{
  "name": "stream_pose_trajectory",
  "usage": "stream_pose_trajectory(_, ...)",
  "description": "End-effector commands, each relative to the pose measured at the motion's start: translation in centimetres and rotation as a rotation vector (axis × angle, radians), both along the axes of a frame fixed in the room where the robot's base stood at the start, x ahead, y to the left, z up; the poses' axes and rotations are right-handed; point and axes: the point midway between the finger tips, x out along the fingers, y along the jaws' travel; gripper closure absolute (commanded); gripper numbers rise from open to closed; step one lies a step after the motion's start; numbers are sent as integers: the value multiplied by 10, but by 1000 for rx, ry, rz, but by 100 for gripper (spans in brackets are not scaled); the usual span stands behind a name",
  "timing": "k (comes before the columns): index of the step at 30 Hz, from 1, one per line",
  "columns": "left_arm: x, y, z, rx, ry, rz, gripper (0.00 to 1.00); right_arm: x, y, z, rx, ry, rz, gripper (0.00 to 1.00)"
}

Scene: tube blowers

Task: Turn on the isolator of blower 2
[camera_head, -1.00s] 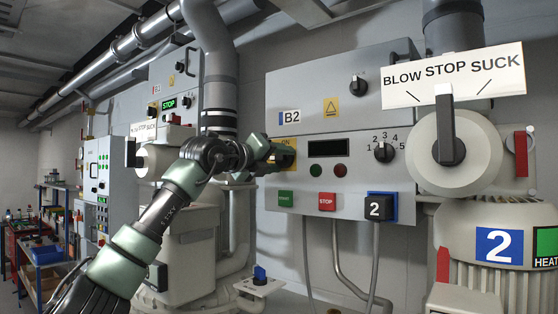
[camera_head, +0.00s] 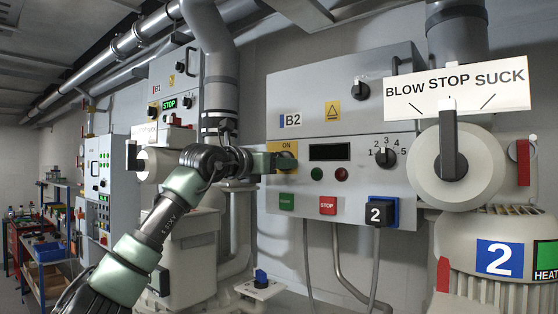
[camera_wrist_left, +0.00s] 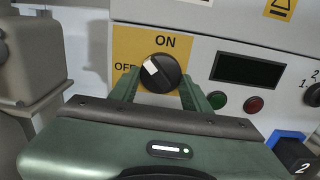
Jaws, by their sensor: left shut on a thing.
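The isolator of blower 2 is a dark round knob (camera_wrist_left: 160,73) on a yellow plate (camera_head: 288,147) marked ON and OFF, at the left edge of the grey B2 panel (camera_head: 340,90). In the left wrist view, the knob's white mark points up and left, between OFF and ON. My left gripper (camera_wrist_left: 157,90) is shut on the knob, one green finger on each side. In the head view my left gripper (camera_head: 284,162) covers the knob, leaving the plate's upper part in view. My right gripper is not in view.
A display (camera_head: 329,151), red STOP button (camera_head: 327,205), green button (camera_head: 286,202) and 1–5 selector (camera_head: 385,155) are on the panel. Blower 2's BLOW/STOP/SUCK lever (camera_head: 452,150) is at the right. The B1 panel (camera_head: 165,85) stands behind my left arm.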

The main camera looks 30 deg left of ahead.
Motion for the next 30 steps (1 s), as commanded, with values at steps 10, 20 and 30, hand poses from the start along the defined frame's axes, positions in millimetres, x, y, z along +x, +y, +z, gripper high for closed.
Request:
stream_pose_trajectory(10, 1, 2, 0, 325, -21, 0, 93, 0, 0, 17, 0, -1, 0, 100)
stream_pose_trajectory(20, 1, 4, 1, 593, -42, 0, 93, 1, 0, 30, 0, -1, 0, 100)
stream_pose_trajectory(30, 1, 4, 0, 744, -54, -1, 93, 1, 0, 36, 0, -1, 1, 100)
